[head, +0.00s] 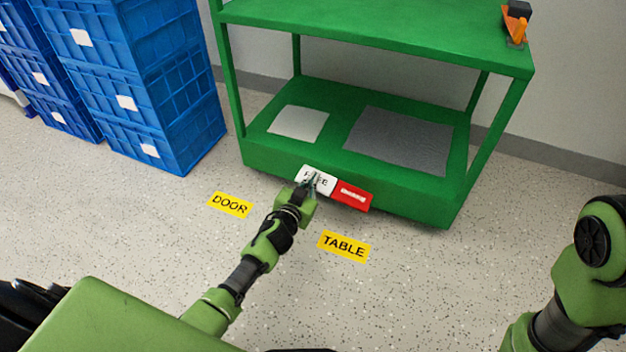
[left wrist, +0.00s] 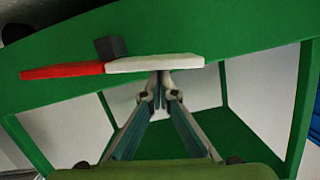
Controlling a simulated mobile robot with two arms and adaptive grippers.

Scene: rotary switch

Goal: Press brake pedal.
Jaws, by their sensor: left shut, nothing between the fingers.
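Two pedals sit side by side on the lower front edge of the green cart (head: 270,165). The white pedal (head: 328,184) is on the left, with dark lettering partly hidden by my gripper. The red pedal (head: 352,195) is on the right, its white label too small to read. My left gripper (head: 312,181) is shut and empty, its tips over the white pedal. In the left wrist view its closed tips (left wrist: 159,76) are at the edge of the white pedal (left wrist: 155,63); I cannot tell whether they touch. The red pedal (left wrist: 62,71) shows beside it. My right gripper is out of view.
Blue crates (head: 150,75) are stacked left of the cart. Yellow floor labels read DOOR (head: 230,205) and TABLE (head: 343,246). An orange and black device (head: 516,22) is on the cart's top.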

